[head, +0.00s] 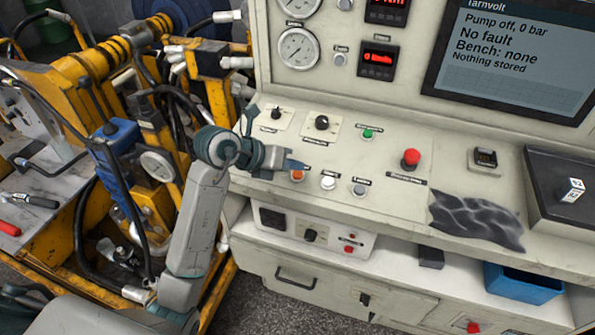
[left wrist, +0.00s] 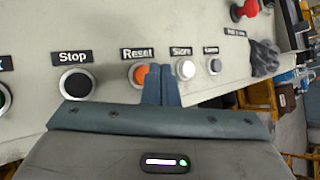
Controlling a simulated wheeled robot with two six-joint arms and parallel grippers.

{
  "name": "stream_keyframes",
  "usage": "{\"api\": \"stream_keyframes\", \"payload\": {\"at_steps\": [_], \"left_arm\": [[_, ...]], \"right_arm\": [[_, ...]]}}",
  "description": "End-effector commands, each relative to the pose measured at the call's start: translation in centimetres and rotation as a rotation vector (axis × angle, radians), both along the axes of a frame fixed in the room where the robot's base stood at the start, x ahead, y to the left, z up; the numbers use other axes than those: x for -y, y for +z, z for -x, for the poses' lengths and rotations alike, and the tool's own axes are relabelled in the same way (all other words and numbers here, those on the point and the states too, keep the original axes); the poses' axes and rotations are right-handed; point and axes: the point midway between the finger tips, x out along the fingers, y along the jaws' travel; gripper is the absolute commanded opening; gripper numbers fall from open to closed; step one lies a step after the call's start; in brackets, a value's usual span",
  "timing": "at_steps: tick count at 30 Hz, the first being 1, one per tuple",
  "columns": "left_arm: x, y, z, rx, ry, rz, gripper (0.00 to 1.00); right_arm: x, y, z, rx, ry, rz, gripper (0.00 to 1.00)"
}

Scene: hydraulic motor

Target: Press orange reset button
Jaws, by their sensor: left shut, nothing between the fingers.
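The fingers also show in the left wrist view (left wrist: 162,75). I cannot tell whether the tips touch the button. My right gripper is out of view.
Beside it are the white "Store" button (left wrist: 185,69), a grey button (left wrist: 214,66) and the dark "Stop" button (left wrist: 77,84). A red mushroom button (head: 411,158) stands up further right. The screen (head: 515,60) reads "Pump off, 0 bar", "No fault", "Bench: none", "Nothing stored".

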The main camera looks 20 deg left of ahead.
Motion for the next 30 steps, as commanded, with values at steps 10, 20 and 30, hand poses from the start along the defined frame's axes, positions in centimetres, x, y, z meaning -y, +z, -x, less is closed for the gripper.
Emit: {"api": "stream_keyframes", "payload": {"at_steps": [10,20,30], "left_arm": [[0.0,2.6,0.3,0.001,0.000,0.000,0.00],[0.0,5.1,0.8,0.001,0.000,0.000,0.00],[0.0,5.0,0.8,0.001,0.000,0.000,0.00]], "right_arm": [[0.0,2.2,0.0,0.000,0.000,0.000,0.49],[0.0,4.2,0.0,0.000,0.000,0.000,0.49],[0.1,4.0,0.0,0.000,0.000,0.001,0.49]]}}
